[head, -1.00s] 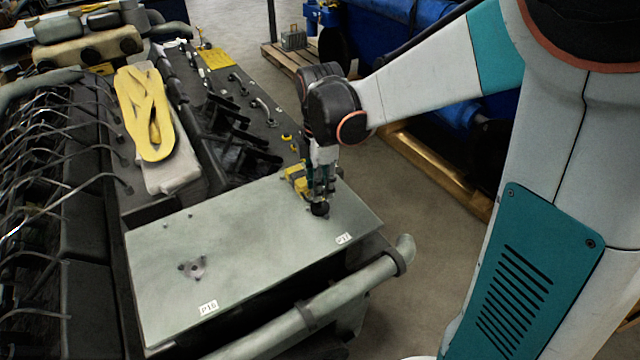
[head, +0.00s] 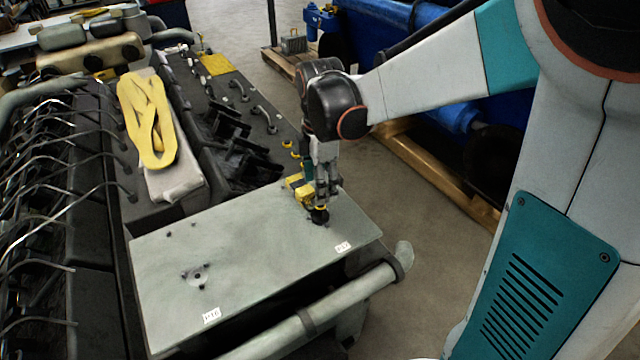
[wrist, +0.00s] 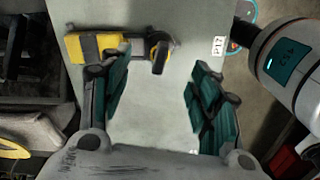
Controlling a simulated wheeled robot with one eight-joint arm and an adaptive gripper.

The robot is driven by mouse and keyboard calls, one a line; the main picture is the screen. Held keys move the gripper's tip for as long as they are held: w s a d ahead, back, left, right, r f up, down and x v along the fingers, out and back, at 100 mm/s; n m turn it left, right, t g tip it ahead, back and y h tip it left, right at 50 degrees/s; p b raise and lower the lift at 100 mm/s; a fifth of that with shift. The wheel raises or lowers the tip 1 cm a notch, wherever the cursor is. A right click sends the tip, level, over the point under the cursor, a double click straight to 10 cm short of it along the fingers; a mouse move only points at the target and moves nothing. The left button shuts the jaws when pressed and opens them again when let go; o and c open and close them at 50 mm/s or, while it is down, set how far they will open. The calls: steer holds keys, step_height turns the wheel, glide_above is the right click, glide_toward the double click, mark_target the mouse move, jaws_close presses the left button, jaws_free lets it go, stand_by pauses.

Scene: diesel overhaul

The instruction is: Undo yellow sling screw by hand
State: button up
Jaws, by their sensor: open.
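A black knob with a yellow band (head: 320,215) stands on the grey plate (head: 230,245) near its far right edge. In the wrist view the yellow-banded knob (wrist: 160,54) lies ahead of the gap between the fingers. A yellow and black block (wrist: 92,47) sits just left of it, and the two look close or joined; I cannot tell which. My gripper (head: 323,192) points down right over the knob. In the wrist view its two teal-padded fingers (wrist: 160,100) are wide apart, with nothing between them but bare plate.
A folded yellow sling (head: 150,120) lies on a pale block at the left. Pipes run along the far left. A thick pipe (head: 310,315) runs along the plate's front side. Labels P16 (head: 211,315) and P17 (head: 343,246) mark the plate. Most of the plate is clear.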

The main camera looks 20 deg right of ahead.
steer(key=shift+r, duration=0.6)
steer(key=shift+f, duration=0.1)
